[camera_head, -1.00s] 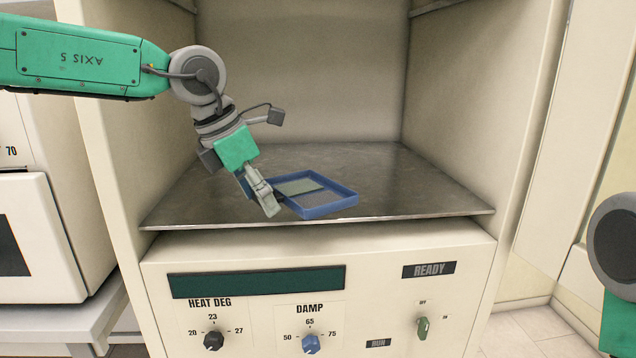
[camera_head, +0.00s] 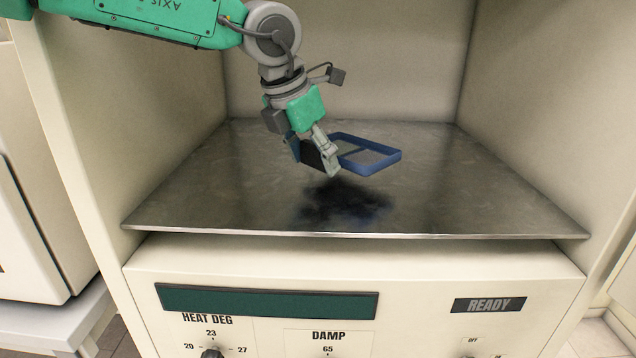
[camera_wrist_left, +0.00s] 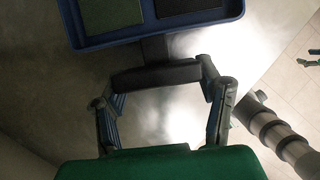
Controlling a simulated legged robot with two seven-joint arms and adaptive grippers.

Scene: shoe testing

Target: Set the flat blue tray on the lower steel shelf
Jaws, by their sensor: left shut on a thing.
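The flat blue tray (camera_head: 387,161) is inside the open cabinet, over the steel shelf (camera_head: 480,205). A dark patch lies on the shelf below and in front of it, so it looks held above the metal. My left gripper (camera_head: 328,160) is shut at the tray's near left side. In the left wrist view the tray (camera_wrist_left: 155,35) fills the top, with a green pad and a dark pad in it. There my left gripper's fingers (camera_wrist_left: 160,76) meet a dark bar at the tray's near edge. My right gripper is out of view.
Cream side walls and a back wall (camera_head: 340,60) enclose the shelf. Its metal is bare in front and to the right. Below is a control panel (camera_head: 420,275) with a display and knobs. A white appliance (camera_head: 30,220) stands left.

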